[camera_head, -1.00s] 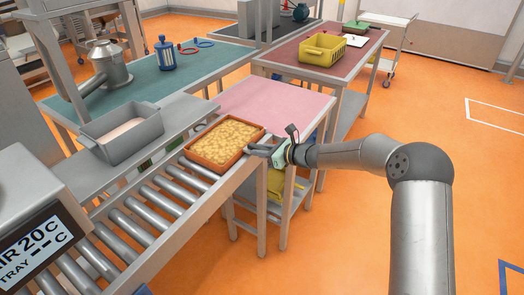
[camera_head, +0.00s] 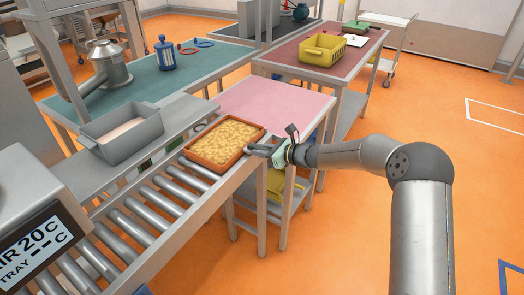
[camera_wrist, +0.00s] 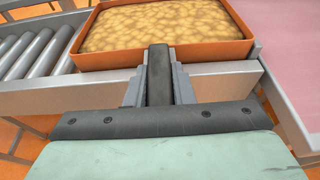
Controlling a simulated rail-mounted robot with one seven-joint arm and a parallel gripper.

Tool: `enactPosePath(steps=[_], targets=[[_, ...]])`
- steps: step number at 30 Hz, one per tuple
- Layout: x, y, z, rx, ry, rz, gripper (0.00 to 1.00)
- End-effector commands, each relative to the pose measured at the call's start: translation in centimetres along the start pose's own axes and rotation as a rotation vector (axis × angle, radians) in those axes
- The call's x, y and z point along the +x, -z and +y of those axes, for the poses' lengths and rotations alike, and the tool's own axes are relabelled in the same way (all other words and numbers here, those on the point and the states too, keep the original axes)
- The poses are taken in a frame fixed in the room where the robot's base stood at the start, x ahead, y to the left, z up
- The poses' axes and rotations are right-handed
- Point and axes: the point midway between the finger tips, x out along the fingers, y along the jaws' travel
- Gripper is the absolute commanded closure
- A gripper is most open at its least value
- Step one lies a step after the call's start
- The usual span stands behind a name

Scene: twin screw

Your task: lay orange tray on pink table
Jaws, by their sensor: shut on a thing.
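The orange tray (camera_head: 208,162) is filled with a lumpy yellow-brown content. It sits level at the end of the roller conveyor, next to the pink table. My gripper (camera_head: 257,149) is at the tray's near right side. In the wrist view my gripper (camera_wrist: 159,62) is shut on the near wall of the orange tray (camera_wrist: 205,55). The pink table (camera_head: 285,98) has a bare top just beyond the tray; its edge also shows at the right of the wrist view (camera_wrist: 287,40).
The roller conveyor (camera_head: 150,220) runs to the lower left. A grey bin (camera_head: 122,140) stands on a ledge left of the tray. A teal table (camera_head: 140,82) and a dark red table with a yellow basket (camera_head: 322,48) stand behind. The pink top is clear.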

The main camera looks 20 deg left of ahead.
Motion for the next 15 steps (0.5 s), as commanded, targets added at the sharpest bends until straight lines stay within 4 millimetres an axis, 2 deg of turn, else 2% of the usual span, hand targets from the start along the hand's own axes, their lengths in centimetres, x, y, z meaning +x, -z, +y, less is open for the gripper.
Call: enactPosePath(steps=[15], targets=[[-0.4, -1.6, 0.0, -0.002, 0.000, -0.004, 1.00]])
